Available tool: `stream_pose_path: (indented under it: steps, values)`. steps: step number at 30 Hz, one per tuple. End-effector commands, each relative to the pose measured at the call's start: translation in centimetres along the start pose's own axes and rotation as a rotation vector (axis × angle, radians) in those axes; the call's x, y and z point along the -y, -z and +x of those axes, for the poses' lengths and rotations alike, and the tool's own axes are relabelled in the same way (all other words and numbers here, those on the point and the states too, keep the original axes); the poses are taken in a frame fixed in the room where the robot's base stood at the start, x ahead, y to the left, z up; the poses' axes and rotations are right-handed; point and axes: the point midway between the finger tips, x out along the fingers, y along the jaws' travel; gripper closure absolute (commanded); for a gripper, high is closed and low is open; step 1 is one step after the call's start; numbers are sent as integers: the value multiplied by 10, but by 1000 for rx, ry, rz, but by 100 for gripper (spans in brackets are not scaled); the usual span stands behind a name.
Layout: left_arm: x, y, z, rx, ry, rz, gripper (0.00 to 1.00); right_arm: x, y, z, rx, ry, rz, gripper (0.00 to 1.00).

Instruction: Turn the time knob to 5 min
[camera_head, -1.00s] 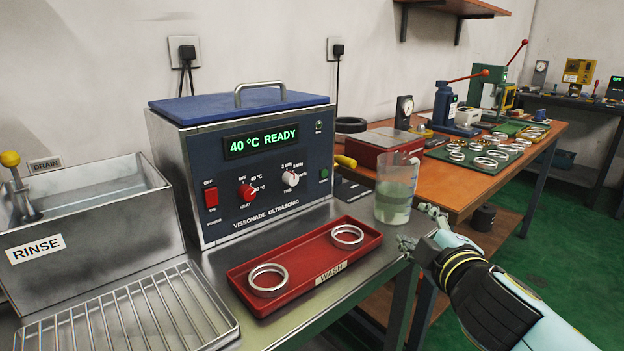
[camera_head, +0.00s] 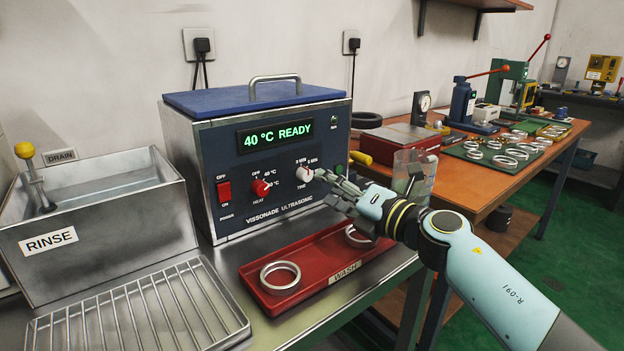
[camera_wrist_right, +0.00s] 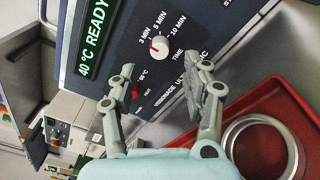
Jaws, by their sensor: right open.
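The white time knob (camera_head: 306,175) is on the front panel of the ultrasonic cleaner (camera_head: 270,215). In the right wrist view the knob (camera_wrist_right: 159,46) shows a red mark on its left side, near the 3 MIN end of the scale; its exact setting is hard to read. The labels 3, 5 and 10 MIN arc above it. My right gripper (camera_head: 340,188) is in front of the panel, just right of the knob. In the wrist view its fingers (camera_wrist_right: 166,75) are spread and empty, the knob beyond and between them, apparently untouched. My left gripper is not in view.
The red heat knob (camera_head: 261,188) and red power switch (camera_head: 224,191) sit left of the time knob. The display (camera_head: 275,135) reads 40 °C READY. A red wash tray (camera_head: 310,262) with two rings lies below my arm. A glass beaker (camera_head: 427,170) stands behind my gripper.

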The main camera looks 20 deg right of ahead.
Motion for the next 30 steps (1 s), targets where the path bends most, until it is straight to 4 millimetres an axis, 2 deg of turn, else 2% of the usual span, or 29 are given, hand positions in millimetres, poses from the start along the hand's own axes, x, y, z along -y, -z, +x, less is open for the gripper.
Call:
stream_pose_path:
  steps: [3, 9, 13, 21, 30]
  values:
    - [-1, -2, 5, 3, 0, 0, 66, 1, 0, 25, 2, -1, 2, 51]
    - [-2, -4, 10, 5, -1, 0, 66, 1, 1, 52, 1, 0, 3, 51]
    - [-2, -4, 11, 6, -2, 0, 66, 1, 1, 59, 1, 1, 2, 51]
    - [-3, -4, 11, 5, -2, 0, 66, 0, 0, 60, 1, 1, 2, 52]
    - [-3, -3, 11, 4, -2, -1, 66, 0, 0, 59, 1, 1, 2, 92]
